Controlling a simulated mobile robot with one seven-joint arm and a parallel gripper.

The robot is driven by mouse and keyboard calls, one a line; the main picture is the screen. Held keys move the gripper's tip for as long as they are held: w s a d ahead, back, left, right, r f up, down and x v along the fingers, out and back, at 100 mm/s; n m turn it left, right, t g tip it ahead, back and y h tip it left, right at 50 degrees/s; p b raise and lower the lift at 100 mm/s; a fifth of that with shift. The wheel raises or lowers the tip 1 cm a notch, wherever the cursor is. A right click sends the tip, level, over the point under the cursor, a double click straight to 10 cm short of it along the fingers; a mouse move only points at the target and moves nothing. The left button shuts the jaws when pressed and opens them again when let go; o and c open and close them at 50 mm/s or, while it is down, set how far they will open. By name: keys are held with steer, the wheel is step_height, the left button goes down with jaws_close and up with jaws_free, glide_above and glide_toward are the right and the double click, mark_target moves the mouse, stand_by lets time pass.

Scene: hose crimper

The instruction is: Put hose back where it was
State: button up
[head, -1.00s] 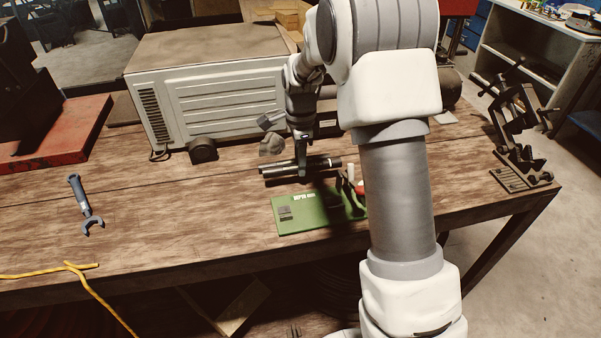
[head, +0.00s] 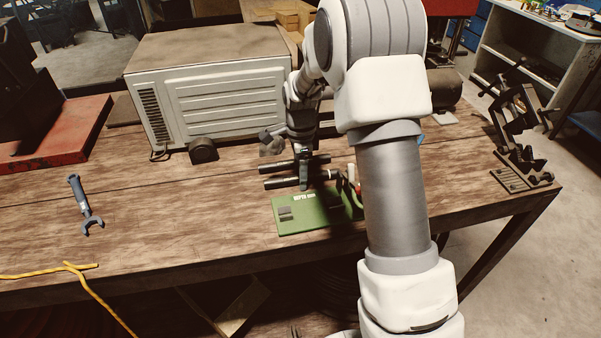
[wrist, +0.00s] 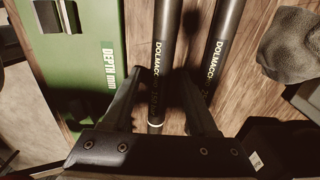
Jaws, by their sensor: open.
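Two dark hoses with "DOLMACO" lettering lie side by side with a gap between them. In the head view the nearer hose (head: 279,183) is beside the green board, and the farther hose (head: 281,167) is behind it. In the wrist view the nearer hose (wrist: 167,35) has a white ring near its lower end, and the farther hose (wrist: 217,48) is to its right. My gripper (head: 303,185) is open. In the wrist view its fingers (wrist: 160,88) stand either side of the nearer hose, with the right finger in the gap between the hoses. Contact cannot be told.
The green depth board (head: 300,222) lies just in front of the hoses; it also shows in the wrist view (wrist: 85,90). A grey lump (wrist: 290,45) is beyond the farther hose. A large white machine (head: 215,95) stands behind.

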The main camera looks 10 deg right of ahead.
steer(key=s+r+n+t, duration=0.1)
steer(key=s+r+n, duration=0.15)
steer(key=r, duration=0.75)
steer(key=s+r+n+t, duration=0.15)
steer(key=s+r, duration=0.25)
steer(key=r, duration=0.6)
steer(key=s+r+n+t, duration=0.2)
steer(key=s+n, duration=1.2)
steer(key=s, duration=0.8)
steer(key=shift+d+r+t+p, duration=0.25)
steer(key=shift+r+t+p, duration=0.05)
steer(key=shift+t, duration=0.25)
steer(key=shift+d, duration=0.1)
